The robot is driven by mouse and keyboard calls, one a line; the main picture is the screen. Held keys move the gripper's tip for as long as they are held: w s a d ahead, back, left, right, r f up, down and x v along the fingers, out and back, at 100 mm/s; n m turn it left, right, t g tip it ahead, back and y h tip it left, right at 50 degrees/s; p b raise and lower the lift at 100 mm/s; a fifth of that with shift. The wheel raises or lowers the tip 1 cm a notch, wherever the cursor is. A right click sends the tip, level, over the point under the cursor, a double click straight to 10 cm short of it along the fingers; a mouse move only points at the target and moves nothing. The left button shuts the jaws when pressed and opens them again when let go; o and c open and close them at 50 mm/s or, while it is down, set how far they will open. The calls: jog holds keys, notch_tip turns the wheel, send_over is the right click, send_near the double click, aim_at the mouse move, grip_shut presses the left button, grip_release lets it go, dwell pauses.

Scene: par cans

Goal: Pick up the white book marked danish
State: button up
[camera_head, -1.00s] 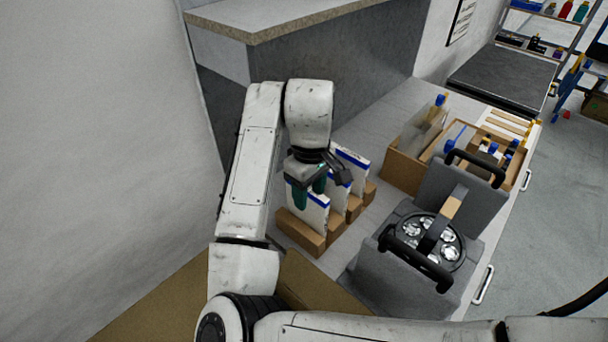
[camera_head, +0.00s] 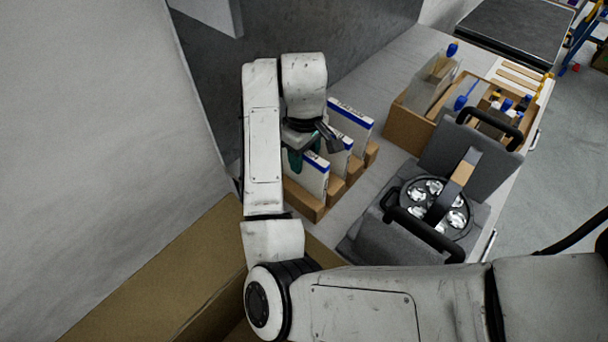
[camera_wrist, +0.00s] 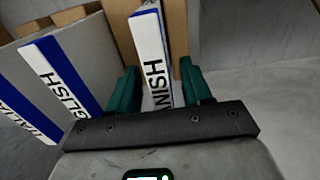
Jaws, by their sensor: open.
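A white book (camera_wrist: 148,45) with a blue edge strip shows in the wrist view, its black lettering reading "...NISH"; the start of the word is hidden by my gripper. My gripper (camera_wrist: 160,85) is open, with one green finger on each side of this book in the picture; I cannot tell if either touches it. In the head view my gripper (camera_head: 303,158) is over the nearest book (camera_head: 310,180) of a row, which seems to be the same one. Two more white books, "...GLISH" (camera_wrist: 62,75) and one partly reading "ITALIAN" (camera_wrist: 22,105), stand to the left in the wrist view.
The books stand in wooden blocks (camera_head: 305,203) on a grey counter (camera_head: 385,155). A wooden box (camera_head: 408,130) with bottles is at the back right. A grey case with a round lamp (camera_head: 435,205) is to the right. A pale wall is on the left.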

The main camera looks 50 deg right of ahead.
aim_at(304, 175)
jog(key=shift+a+f, duration=0.1)
jog(key=shift+f, duration=1.35)
jog(key=shift+c, duration=0.2)
grip_shut()
